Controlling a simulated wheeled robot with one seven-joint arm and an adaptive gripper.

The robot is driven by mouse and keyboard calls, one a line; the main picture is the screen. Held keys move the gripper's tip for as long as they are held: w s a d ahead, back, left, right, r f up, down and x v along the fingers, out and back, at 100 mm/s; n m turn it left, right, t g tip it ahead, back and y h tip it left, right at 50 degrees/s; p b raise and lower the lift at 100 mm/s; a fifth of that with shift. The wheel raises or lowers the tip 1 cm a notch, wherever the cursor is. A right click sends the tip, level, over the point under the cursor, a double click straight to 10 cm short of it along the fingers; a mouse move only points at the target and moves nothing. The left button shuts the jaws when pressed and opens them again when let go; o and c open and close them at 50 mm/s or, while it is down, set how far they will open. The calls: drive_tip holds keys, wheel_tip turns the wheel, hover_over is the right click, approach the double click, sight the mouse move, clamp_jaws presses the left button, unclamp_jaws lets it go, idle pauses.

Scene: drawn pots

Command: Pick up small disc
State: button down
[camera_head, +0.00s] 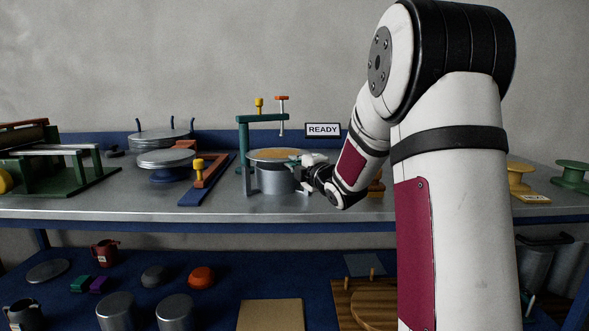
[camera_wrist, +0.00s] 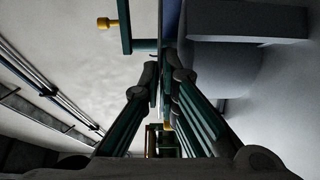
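A flat tan disc (camera_head: 277,153) lies on top of a grey metal pot (camera_head: 273,180) with a wide rim, under a green frame (camera_head: 242,150) on the bench. No other disc is clearly marked as the small one. My gripper (camera_head: 293,162) is at the right side of this pot, level with its rim. In the wrist view my gripper (camera_wrist: 163,76) has its two fingers converging with a narrow gap between the tips. The grey pot body (camera_wrist: 225,68) is to their right.
A READY sign (camera_head: 323,130) is behind. Spools (camera_head: 571,174) stand far right. The lower shelf holds pots (camera_head: 117,312) and an orange bowl (camera_head: 202,277).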

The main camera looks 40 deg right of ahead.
drive_tip(key=s+d+r+p, duration=0.1)
drive_tip(key=s+d, duration=0.1)
drive_tip(key=s, duration=0.5)
drive_tip(key=s+d+r+p, duration=0.1)
drive_tip(key=s+d, duration=0.1)
drive_tip(key=s, duration=0.6)
drive_tip(key=shift+s+d, duration=0.2)
